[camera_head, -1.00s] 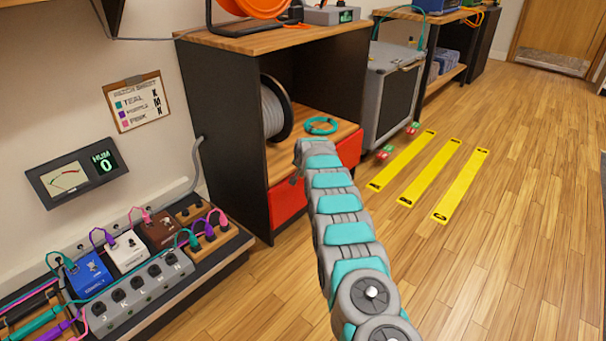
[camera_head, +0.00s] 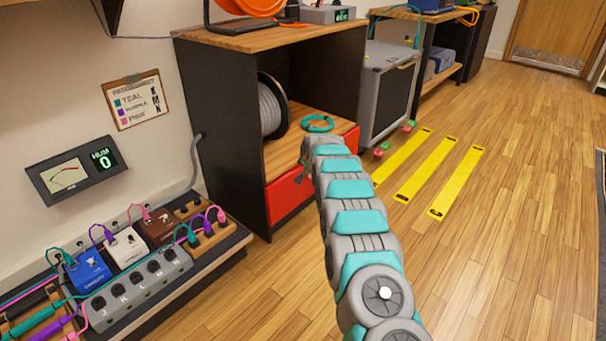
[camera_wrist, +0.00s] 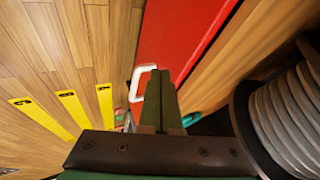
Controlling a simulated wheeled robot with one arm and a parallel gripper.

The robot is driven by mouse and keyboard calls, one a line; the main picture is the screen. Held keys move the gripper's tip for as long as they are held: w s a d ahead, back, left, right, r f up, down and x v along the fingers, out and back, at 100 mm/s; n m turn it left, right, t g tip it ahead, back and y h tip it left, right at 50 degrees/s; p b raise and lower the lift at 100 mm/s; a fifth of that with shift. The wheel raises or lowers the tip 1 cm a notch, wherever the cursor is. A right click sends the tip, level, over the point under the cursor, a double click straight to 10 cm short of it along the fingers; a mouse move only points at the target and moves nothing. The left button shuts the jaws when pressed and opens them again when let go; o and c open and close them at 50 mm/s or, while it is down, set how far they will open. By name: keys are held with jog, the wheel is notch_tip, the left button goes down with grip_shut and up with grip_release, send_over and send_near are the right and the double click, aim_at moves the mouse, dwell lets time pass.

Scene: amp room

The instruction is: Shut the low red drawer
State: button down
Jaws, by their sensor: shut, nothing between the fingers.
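The low red drawer (camera_head: 288,194) is at the bottom of the dark cabinet, under a wooden shelf. My arm hides the middle of its front in the head view. The wrist view shows its red front (camera_wrist: 184,40) close up, with a pale handle (camera_wrist: 142,78) beside the fingertips. My gripper (camera_wrist: 160,74) is shut and empty, with its green fingers over the red front near the handle. I cannot tell whether the fingers touch it. Any gap between the drawer front and the cabinet is too small to judge.
A cable reel (camera_head: 272,108) and a teal cable coil (camera_head: 318,123) sit on the shelf above the drawer. A grey amp (camera_head: 388,95) stands to the right. Yellow floor strips (camera_head: 427,167) lie beyond my arm. A pedal bench (camera_head: 140,285) is at left. The wooden floor at right is clear.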

jog(key=s+d+r+n+g+p, duration=0.1)
jog(key=s+d+r, duration=0.3)
jog(key=s+r, duration=0.5)
jog(key=s+d+r+n+g+p, duration=0.15)
jog(key=s+d+r, duration=0.3)
jog(key=s, duration=0.85)
jog(key=s+d+r+n+g+p, duration=0.1)
jog(key=s+d+r+g, duration=0.15)
jog(key=s+r, duration=0.7)
jog(key=s+d+g+p, duration=0.1)
jog(key=s+d, duration=0.2)
jog(key=s, duration=1)
jog(key=s+d+n+g+h, duration=0.1)
jog(key=s+d, duration=0.3)
jog(key=s, duration=1)
jog(key=s+d+r+n+g+h+p, duration=0.1)
jog(key=s+d+g, duration=0.1)
jog(key=s, duration=1.1)
jog(key=shift+s+d+p, duration=0.35)
jog(key=shift+d, duration=0.3)
